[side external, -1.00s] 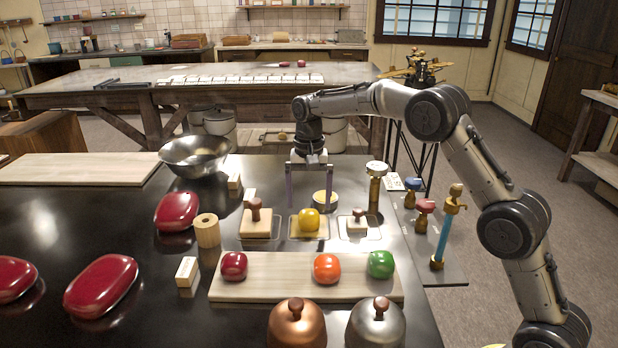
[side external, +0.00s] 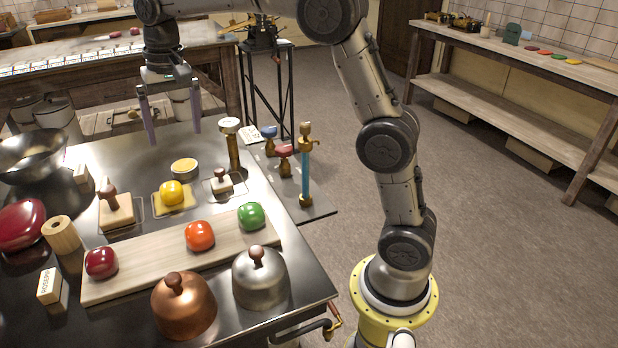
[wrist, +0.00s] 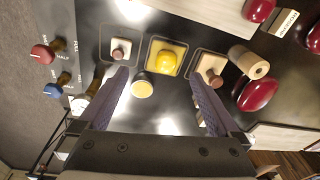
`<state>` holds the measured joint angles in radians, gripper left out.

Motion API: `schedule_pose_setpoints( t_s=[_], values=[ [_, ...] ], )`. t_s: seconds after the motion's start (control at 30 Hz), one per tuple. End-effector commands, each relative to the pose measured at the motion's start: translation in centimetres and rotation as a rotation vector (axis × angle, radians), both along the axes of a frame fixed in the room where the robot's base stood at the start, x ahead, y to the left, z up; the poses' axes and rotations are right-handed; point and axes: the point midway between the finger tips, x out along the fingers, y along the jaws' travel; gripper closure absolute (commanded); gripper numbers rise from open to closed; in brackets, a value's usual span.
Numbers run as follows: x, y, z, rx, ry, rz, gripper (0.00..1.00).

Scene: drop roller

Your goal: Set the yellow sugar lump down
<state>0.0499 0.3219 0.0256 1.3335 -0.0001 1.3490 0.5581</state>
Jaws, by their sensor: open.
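The yellow sugar lump (side external: 172,192) is glossy and rounded. It rests on a square yellowish tile (side external: 183,207) on the dark table, between two wooden stamps. My gripper (side external: 175,138) is open and empty, raised above the table behind the lump and apart from it. In the wrist view the lump (wrist: 166,63) lies beyond my gripper (wrist: 164,80), ahead of the gap between the fingers. A small round yellow-topped tin (wrist: 142,88) lies between it and the gripper.
A pale board (side external: 150,265) holds red, orange and green lumps. A copper dome (side external: 184,308) and a silver dome (side external: 260,280) stand in front. A brass post (side external: 232,148) rises right of the tin. A metal bowl (side external: 30,150) is at left.

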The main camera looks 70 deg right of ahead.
Motion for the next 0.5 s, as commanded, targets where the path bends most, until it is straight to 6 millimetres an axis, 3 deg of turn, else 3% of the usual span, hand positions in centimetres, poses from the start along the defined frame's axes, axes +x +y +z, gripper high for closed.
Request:
schedule_pose_setpoints(
  t_s=[0.03, 0.2, 0.37, 0.5],
  values=[
    [-2.3, 0.3, 1.2, -0.006, -0.028, 0.038, 0.01],
    [-9.2, 1.0, 3.0, -0.032, -0.115, 0.174, 0.01],
    [-16.0, 1.6, 2.8, -0.066, -0.194, 0.301, 0.01],
    [-21.7, 2.0, 1.1, -0.101, -0.261, 0.409, 0.01]
  ],
)
